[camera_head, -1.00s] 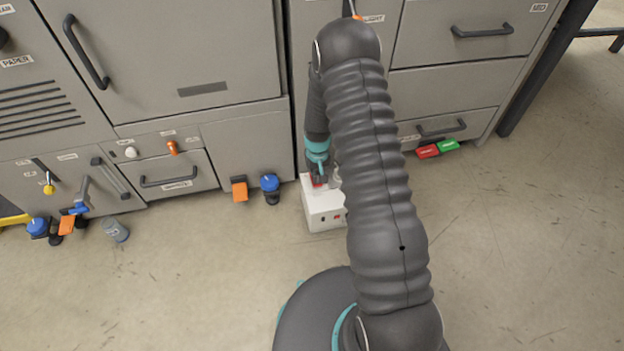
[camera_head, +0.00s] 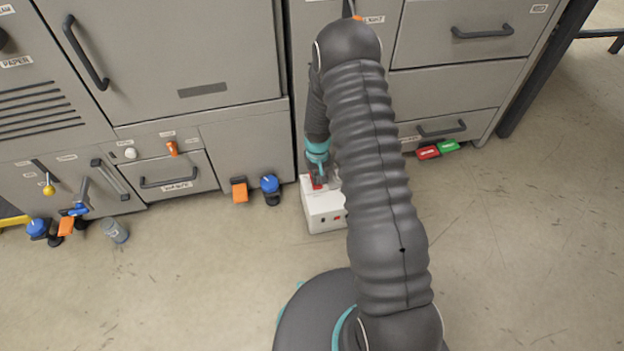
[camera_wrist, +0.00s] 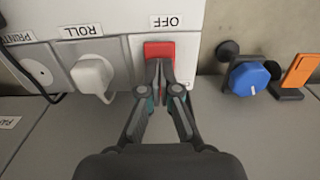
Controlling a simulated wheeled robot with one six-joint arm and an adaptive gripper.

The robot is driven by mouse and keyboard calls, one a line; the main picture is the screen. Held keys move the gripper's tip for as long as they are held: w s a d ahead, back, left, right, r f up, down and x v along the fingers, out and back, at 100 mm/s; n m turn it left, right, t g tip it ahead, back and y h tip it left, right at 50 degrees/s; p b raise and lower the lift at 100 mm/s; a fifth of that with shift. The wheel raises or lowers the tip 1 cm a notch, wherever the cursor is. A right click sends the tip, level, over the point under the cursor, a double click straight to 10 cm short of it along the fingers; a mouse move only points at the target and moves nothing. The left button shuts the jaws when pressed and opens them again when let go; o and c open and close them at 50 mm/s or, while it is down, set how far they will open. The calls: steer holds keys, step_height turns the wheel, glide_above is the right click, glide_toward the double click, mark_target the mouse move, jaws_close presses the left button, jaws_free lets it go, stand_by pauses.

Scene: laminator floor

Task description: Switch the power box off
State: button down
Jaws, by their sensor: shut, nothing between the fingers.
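The white power box (camera_head: 322,213) stands on the floor in front of the grey cabinets, partly hidden by my arm in the head view. In the wrist view its white top (camera_wrist: 125,14) carries an OFF label beside a red switch (camera_wrist: 159,50). My gripper (camera_wrist: 159,66) is shut and empty, with its fingertips at the near edge of the red switch. They look to be touching it or very close. A sliver of red switch also shows under my gripper (camera_head: 318,182) in the head view.
A white plug (camera_wrist: 92,75) sits in the ROLL socket, and a PRINT socket (camera_wrist: 38,72) is beside it. A blue knob (camera_head: 270,183) and an orange pedal (camera_head: 239,189) stand left of the box. Red (camera_head: 428,152) and green (camera_head: 448,146) pedals are at right.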

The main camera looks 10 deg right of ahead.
steer(key=shift+r+p, duration=1.35)
steer(key=shift+r, duration=1.7)
steer(key=shift+s, duration=0.3)
steer(key=s+r+t, duration=0.2)
steer(key=s+r, duration=0.8)
steer(key=r, duration=0.4)
steer(key=s+a+r+t, duration=0.1)
steer(key=s+r, duration=0.9)
steer(key=r, duration=0.4)
steer(key=s+r+t, duration=0.2)
steer(key=s+r, duration=0.8)
steer(key=r, duration=0.4)
steer(key=shift+a+t, duration=0.15)
steer(key=shift+t, duration=0.15)
